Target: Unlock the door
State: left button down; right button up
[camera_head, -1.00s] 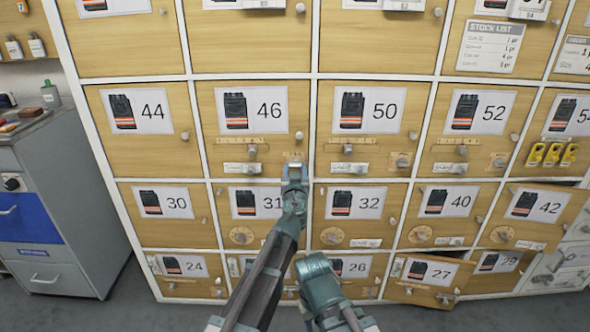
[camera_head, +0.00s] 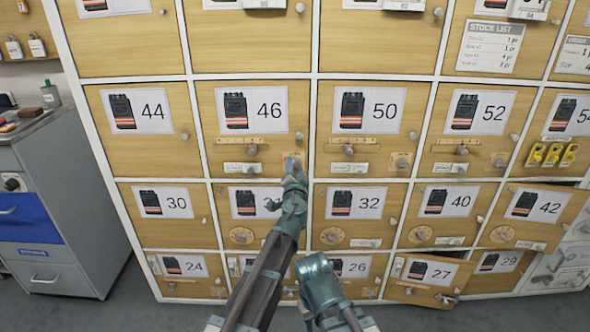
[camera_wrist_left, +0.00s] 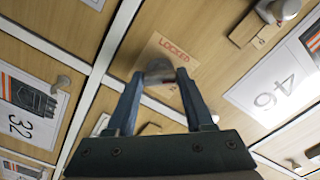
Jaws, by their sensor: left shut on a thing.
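The door of locker 46 (camera_head: 230,122) is wooden and closed in its frame. At its lower right corner is a small lock plate (camera_head: 300,157) with a knob, mostly hidden behind my gripper in the head view. In the left wrist view the plate (camera_wrist_left: 160,50) reads LOCKED in red, and the grey metal knob (camera_wrist_left: 158,72) sits between the fingertips. My left gripper (camera_head: 293,170) is shut on this knob; its two blue fingers (camera_wrist_left: 160,88) also show in the left wrist view. My right gripper's fingers do not show.
Door 46 also has a slide bolt with a knob (camera_head: 252,151) and a round pull knob (camera_head: 299,135). Neighbouring lockers 50 (camera_head: 380,135) and 31 (camera_head: 262,225) are closed. Doors 42 (camera_head: 540,220) and 27 (camera_head: 428,290) stand ajar. A grey cabinet (camera_head: 75,230) stands at left.

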pick_arm(q)
jog(key=m, duration=0.4)
jog(key=shift+m, duration=2.1)
jog(key=shift+c, duration=1.4)
grip_release()
